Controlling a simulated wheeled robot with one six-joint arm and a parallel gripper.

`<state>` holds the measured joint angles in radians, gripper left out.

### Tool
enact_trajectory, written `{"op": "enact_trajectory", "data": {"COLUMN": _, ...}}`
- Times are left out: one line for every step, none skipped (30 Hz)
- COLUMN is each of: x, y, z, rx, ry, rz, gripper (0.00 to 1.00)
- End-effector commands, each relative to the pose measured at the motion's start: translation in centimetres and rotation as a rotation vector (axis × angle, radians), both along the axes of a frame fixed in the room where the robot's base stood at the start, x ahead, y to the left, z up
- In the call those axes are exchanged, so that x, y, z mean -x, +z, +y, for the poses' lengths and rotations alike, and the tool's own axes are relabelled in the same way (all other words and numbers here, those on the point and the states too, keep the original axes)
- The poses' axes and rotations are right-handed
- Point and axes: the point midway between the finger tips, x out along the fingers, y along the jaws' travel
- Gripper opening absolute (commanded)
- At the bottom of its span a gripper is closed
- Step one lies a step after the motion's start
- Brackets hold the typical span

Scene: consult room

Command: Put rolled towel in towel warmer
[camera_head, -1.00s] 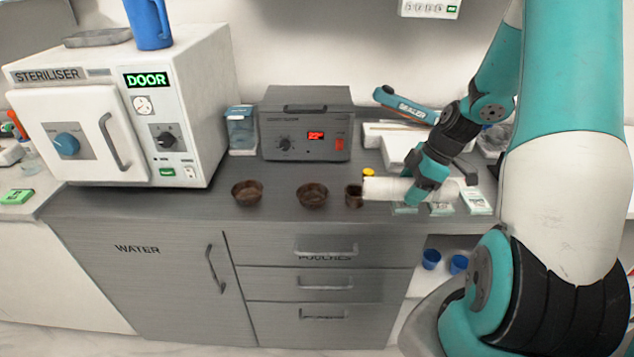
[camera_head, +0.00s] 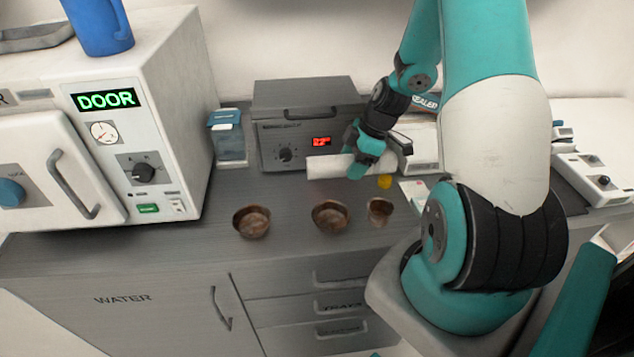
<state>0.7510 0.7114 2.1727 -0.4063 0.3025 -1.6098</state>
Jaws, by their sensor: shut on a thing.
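My gripper (camera_head: 362,168) is shut on the rolled towel (camera_head: 328,167), a white cylinder lying sideways. The towel sticks out to the left of my fingers, and a short part shows on the right. It appears in front of the lower right of a grey box (camera_head: 290,133) with a lid handle, a knob and a red display. The box's lid looks shut. Its label is too blurred to read, so I cannot confirm that it is the towel warmer. My gripper and the towel hide part of the box's front.
Several brown bowls or cups, one here (camera_head: 252,221), stand along the counter (camera_head: 190,245) in front. A white steriliser (camera_head: 150,130) stands left, with a blue jug (camera_head: 98,22) on top. A clear blue-lidded container (camera_head: 228,138) stands beside the box. A yellow item (camera_head: 385,181) lies near my gripper.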

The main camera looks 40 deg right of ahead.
Motion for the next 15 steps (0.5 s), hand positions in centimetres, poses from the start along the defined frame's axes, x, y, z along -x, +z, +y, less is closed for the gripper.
{"op": "enact_trajectory", "data": {"x": -0.7, "y": -0.4, "z": 1.3, "rx": -0.004, "ry": 0.006, "rz": 0.005, "gripper": 0.32}}
{"op": "enact_trajectory", "data": {"x": -1.0, "y": -0.7, "z": 1.9, "rx": -0.003, "ry": 0.007, "rz": 0.005, "gripper": 0.32}}
{"op": "enact_trajectory", "data": {"x": -1.5, "y": -1.2, "z": 2.6, "rx": -0.003, "ry": 0.005, "rz": 0.004, "gripper": 0.32}}
{"op": "enact_trajectory", "data": {"x": -1.8, "y": -1.5, "z": 3.1, "rx": -0.002, "ry": 0.005, "rz": 0.004, "gripper": 0.32}}
{"op": "enact_trajectory", "data": {"x": -2.1, "y": -1.8, "z": 3.5, "rx": -0.001, "ry": 0.006, "rz": 0.004, "gripper": 0.32}}
{"op": "enact_trajectory", "data": {"x": -2.5, "y": -2.2, "z": 4.0, "rx": -0.001, "ry": 0.004, "rz": 0.004, "gripper": 0.32}}
{"op": "enact_trajectory", "data": {"x": -2.7, "y": -2.4, "z": 4.4, "rx": -0.001, "ry": 0.004, "rz": 0.004, "gripper": 0.32}}
{"op": "enact_trajectory", "data": {"x": -2.9, "y": -2.6, "z": 4.6, "rx": 0.000, "ry": 0.004, "rz": 0.002, "gripper": 0.32}}
{"op": "enact_trajectory", "data": {"x": -3.1, "y": -2.8, "z": 4.9, "rx": 0.000, "ry": 0.003, "rz": 0.001, "gripper": 0.32}}
{"op": "enact_trajectory", "data": {"x": -3.2, "y": -2.9, "z": 5.0, "rx": 0.000, "ry": 0.002, "rz": 0.002, "gripper": 0.32}}
{"op": "enact_trajectory", "data": {"x": -3.3, "y": -3.0, "z": 5.2, "rx": 0.000, "ry": 0.003, "rz": 0.001, "gripper": 0.32}}
{"op": "enact_trajectory", "data": {"x": -3.5, "y": -3.2, "z": 5.5, "rx": 0.000, "ry": 0.004, "rz": 0.002, "gripper": 0.32}}
{"op": "enact_trajectory", "data": {"x": -3.7, "y": -3.3, "z": 5.7, "rx": 0.000, "ry": 0.005, "rz": 0.002, "gripper": 0.32}}
{"op": "enact_trajectory", "data": {"x": -3.9, "y": -3.5, "z": 6.1, "rx": 0.000, "ry": 0.006, "rz": 0.002, "gripper": 0.32}}
{"op": "enact_trajectory", "data": {"x": -4.2, "y": -3.8, "z": 6.7, "rx": -0.001, "ry": 0.007, "rz": 0.004, "gripper": 0.32}}
